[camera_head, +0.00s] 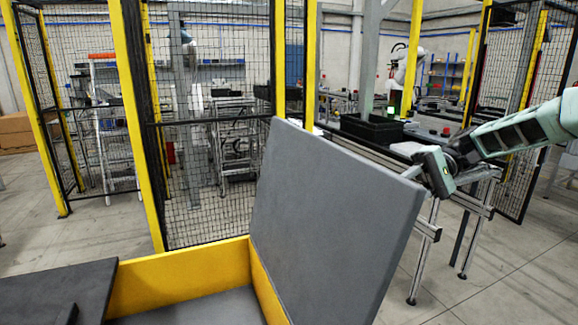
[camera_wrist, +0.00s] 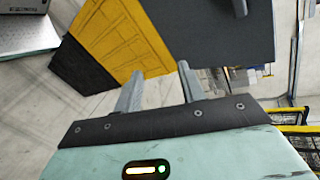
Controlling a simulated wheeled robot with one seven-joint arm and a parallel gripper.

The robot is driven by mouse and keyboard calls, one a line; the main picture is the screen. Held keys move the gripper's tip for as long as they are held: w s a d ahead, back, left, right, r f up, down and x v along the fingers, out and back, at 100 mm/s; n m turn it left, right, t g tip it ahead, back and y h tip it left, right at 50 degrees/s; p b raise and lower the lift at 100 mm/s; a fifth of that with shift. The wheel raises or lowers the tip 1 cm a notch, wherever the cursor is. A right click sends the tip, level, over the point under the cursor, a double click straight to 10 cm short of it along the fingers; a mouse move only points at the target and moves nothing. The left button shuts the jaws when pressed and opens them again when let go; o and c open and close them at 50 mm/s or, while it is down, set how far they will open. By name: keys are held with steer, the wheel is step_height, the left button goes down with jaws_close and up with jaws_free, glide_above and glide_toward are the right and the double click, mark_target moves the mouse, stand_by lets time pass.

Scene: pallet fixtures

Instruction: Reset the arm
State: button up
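My arm reaches in from the right in the head view, with my gripper (camera_head: 416,172) beside the right edge of a raised grey panel (camera_head: 335,215). In the head view the fingers are hard to make out against the panel. In the wrist view my gripper (camera_wrist: 160,85) shows two grey fingers set apart, with nothing between them. Past the fingertips are a yellow surface (camera_wrist: 110,35) and a dark panel (camera_wrist: 215,30).
A yellow box (camera_head: 180,278) stands in front, with the grey panel upright at its right and a dark flat surface (camera_head: 60,290) at its left. Mesh fencing with yellow posts (camera_head: 137,120) stands behind. A table with a black bin (camera_head: 372,130) is behind my gripper.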

steer(key=s+a+f+m+t+h, duration=0.1)
steer(key=s+a+f+h, duration=0.1)
steer(key=s+f+h, duration=0.2)
steer(key=s+d+f+t+h, duration=0.3)
steer(key=s+d+h, duration=0.1)
steer(key=s, duration=0.5)
steer(key=s+d+f+t+h, duration=0.3)
steer(key=s+d+t+h, duration=0.15)
steer(key=s, duration=0.35)
steer(key=s+a+r+n+g, duration=0.1)
steer(key=s+a+n, duration=0.3)
steer(key=a, duration=0.5)
steer(key=s+a+r+n+g, duration=0.1)
steer(key=s+a+n, duration=0.3)
steer(key=s+a, duration=0.4)
steer(key=shift+s+a+g+y, duration=0.35)
steer(key=shift+s+g, duration=0.3)
steer(key=shift+s, duration=0.1)
